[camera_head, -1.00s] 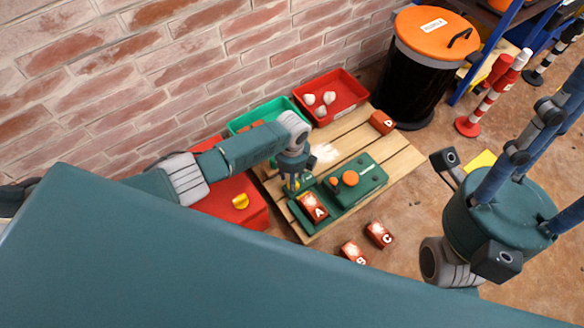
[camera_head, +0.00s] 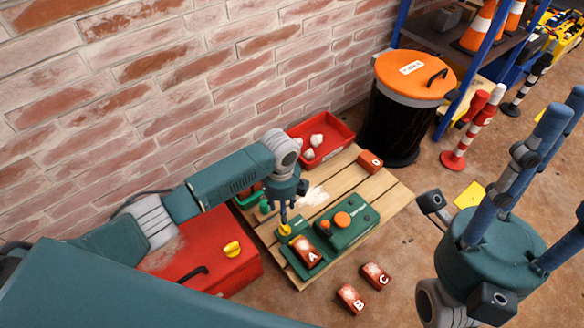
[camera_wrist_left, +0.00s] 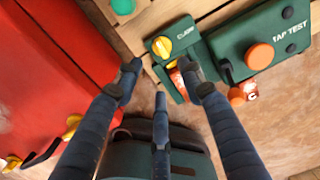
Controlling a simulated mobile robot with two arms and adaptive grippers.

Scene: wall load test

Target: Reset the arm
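My left gripper (camera_head: 287,213) is above the left end of a green clamp fixture (camera_head: 290,241) on a wooden pallet. Its fingers are spread and hold nothing in the left wrist view (camera_wrist_left: 158,82). The fixture's yellow knob (camera_wrist_left: 161,46) shows just beyond the fingertips; whether they touch is unclear. Brick A (camera_head: 308,255) lies in the fixture, partly hidden by a finger in the wrist view. My right gripper (camera_head: 548,138) is at the right with its fingers spread upward, empty.
A green tap-test box (camera_head: 346,222) sits beside the fixture. Bricks B (camera_head: 350,299) and C (camera_head: 375,275) lie on the floor; another brick (camera_head: 370,160) is on the pallet (camera_head: 393,195). A red case (camera_head: 210,265), red bin (camera_head: 340,137), black barrel (camera_head: 395,120) and brick wall surround it.

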